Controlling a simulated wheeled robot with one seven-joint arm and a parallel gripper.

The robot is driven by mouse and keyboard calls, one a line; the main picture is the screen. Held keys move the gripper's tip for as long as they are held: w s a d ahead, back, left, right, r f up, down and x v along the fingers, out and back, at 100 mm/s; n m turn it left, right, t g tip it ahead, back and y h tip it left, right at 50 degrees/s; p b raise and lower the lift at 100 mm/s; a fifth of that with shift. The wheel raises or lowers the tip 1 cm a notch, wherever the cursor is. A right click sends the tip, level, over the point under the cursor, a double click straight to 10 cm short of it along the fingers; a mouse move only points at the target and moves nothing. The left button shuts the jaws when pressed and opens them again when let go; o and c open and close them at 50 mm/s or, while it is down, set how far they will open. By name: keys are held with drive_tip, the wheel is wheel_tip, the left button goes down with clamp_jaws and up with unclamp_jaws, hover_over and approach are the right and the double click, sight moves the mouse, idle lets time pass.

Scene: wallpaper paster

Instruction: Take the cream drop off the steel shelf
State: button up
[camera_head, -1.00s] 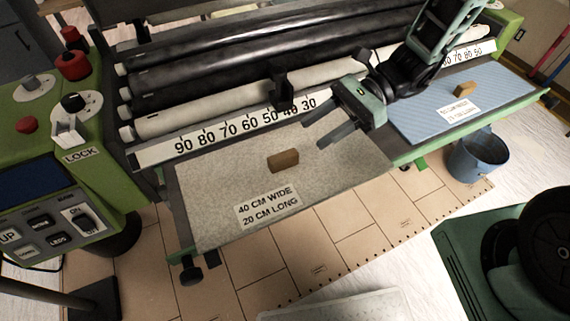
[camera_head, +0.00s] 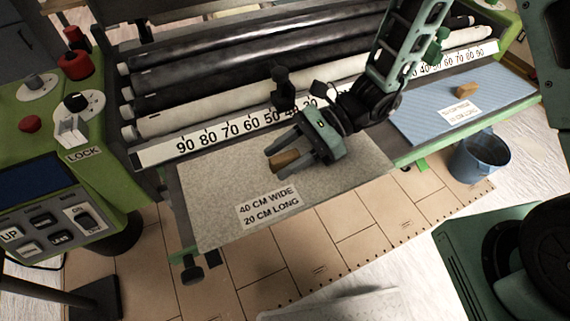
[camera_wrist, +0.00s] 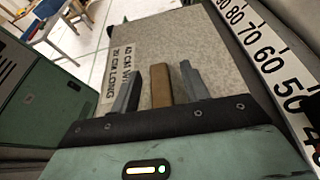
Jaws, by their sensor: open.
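The cream drop (camera_head: 215,195) is a speckled cream sheet lying flat on the shelf (camera_head: 175,185), whose dark edge shows at its left. Its label reads 40 CM WIDE, 20 CM LONG. A small brown block (camera_head: 285,161) sits on the drop. My gripper (camera_head: 282,163) is open, with its fingers on either side of the block. In the wrist view, the block (camera_wrist: 160,84) stands between the open fingers (camera_wrist: 160,70), with a gap to each. The cream drop (camera_wrist: 145,40) spreads beyond them. The arm hides the drop's back right part in the head view.
Black and pale rollers (camera_head: 230,85) and a number scale (camera_head: 215,142) run behind the shelf. A blue sheet (camera_head: 430,118) with another brown block (camera_head: 467,90) lies to the right, above a blue bucket (camera_head: 478,158). A green control panel (camera_head: 60,200) stands left.

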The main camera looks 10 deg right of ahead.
clamp_jaws()
